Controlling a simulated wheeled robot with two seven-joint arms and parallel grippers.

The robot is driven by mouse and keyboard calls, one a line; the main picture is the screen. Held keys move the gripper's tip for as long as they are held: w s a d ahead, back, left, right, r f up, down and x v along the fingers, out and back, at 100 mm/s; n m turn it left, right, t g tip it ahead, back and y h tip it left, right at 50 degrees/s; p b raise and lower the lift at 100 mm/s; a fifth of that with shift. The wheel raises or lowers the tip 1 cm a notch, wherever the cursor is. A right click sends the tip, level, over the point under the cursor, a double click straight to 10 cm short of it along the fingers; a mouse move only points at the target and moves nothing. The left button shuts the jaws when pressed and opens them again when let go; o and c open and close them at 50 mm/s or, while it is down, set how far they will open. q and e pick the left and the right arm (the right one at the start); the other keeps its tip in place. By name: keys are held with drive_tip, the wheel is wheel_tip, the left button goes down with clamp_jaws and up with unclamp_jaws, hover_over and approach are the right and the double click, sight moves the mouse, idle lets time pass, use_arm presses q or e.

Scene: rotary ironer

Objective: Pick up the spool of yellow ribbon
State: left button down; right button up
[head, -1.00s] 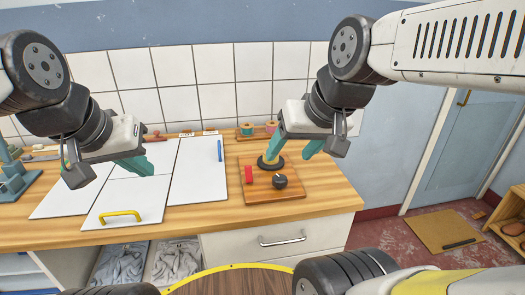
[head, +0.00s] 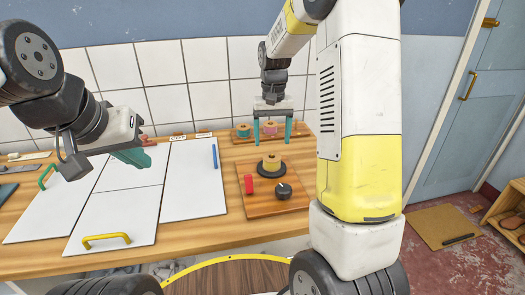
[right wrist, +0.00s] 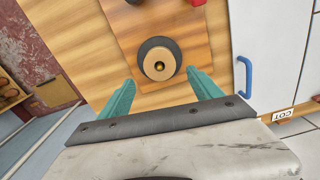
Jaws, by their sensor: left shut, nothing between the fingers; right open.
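The spool of yellow ribbon (head: 271,162) stands upright on a black round base on a wooden board (head: 240,206). In the right wrist view the spool (right wrist: 160,62) is seen from above, just beyond the fingertips and roughly centred between them. My right gripper (head: 272,140) is open and empty, its teal fingers pointing down. In the head view it appears behind and above the spool, apart from it. My left gripper (head: 135,158) is shut and empty, over the white panels at the left.
A red block (head: 249,184) and a black knob (head: 284,190) are on the board, close in front of the spool. A green spool (head: 243,131) and a pink spool (head: 270,128) stand behind. White panels (head: 115,212) with yellow, green and blue handles cover the left counter.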

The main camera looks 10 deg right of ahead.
sight(272, 154)
wheel_tip(272, 154, down, 8)
drive_tip(key=shift+r, duration=0.1)
drive_tip(key=c, duration=1.4)
